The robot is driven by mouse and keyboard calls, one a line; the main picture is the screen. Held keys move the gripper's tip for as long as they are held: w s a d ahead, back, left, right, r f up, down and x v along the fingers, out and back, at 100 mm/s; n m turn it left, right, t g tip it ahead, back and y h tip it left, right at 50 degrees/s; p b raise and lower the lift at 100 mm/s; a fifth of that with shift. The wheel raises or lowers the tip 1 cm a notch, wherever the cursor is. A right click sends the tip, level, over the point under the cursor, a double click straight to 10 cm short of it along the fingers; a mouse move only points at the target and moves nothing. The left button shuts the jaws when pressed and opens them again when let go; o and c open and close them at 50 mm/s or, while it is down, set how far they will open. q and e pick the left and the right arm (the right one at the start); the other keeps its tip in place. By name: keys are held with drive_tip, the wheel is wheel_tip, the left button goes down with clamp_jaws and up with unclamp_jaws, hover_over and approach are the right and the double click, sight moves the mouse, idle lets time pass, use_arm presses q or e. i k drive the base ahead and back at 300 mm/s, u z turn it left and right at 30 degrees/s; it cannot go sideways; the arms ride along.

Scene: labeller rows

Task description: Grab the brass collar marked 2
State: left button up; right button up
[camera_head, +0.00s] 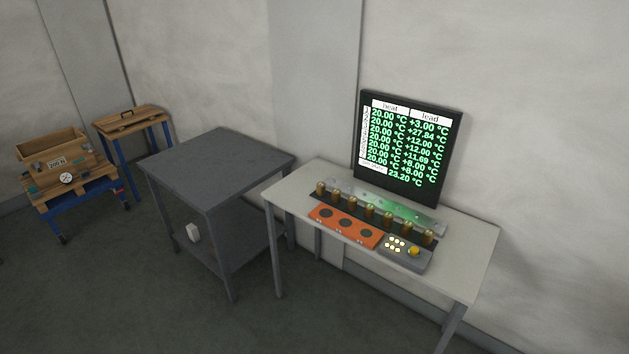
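Several small brass collars stand upright in a row on a dark strip (341,203) on the light table (291,190). The row runs from the leftmost collar (320,188) to the rightmost collar (428,237). Any numbers on the collars are too small to read, so I cannot tell which is marked 2. Neither of my grippers is in view.
An orange plate (344,227) with dark discs and a grey button box (404,252) lie in front of the row. A black screen (408,146) stands behind. A grey two-shelf table (218,163) is left, and a blue-legged cart (70,195) is farther left. The floor in front is clear.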

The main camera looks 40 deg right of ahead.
sight(335, 193)
drive_tip(key=i, duration=1.2)
drive_tip(key=z, duration=1.95)
